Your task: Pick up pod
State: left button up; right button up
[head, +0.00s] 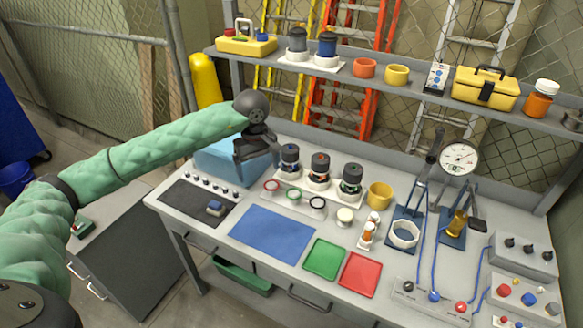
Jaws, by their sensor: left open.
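Three dark cylindrical pods stand upright in a row on white bases at the back of the bench: one with a blue mark (290,158), one with a red mark (319,168) and one with a green mark (350,180). Two more pod-like cylinders, a grey one (297,42) and a blue one (326,46), stand on the shelf. My left gripper (258,155) is open, above the blue box and just left of the blue-marked pod. Nothing shows between its fingers. I cannot tell if it touches the pod. My right gripper is not in view.
The blue box (215,160) sits below my left gripper. Coloured rings lie before the pods. A blue mat (272,233), green tray (324,259) and red tray (360,274) are empty. A yellow mug (380,194) stands right of the pods; the shelf (420,93) overhangs behind.

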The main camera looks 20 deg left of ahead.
aim_at(286, 168)
jog(key=i, duration=0.95)
